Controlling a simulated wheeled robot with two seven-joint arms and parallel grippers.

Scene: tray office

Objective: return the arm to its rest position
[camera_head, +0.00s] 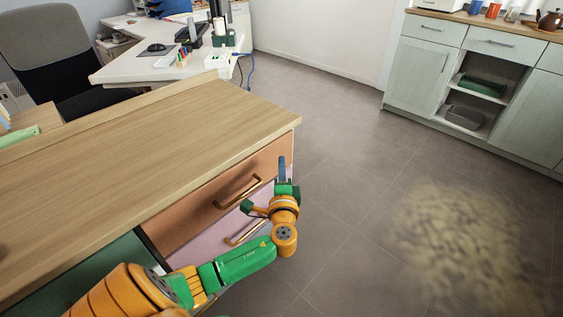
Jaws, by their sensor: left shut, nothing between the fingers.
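My left arm comes in from the lower left, in orange and green. My left gripper (283,170) is shut and empty. It points away from me and shows in front of the right end of the wooden-topped cabinet (160,135). The cabinet's orange drawer (215,205) and pink drawer (222,243) look shut, and the wrist covers part of the pink one. I cannot tell whether the gripper touches the cabinet. My right gripper is not in view.
A white desk (150,68) with a mouse and other office items stands at the back. A dark office chair (50,50) is at the upper left. A pale green counter (425,75) stands at the upper right. The grey floor (360,180) between is clear.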

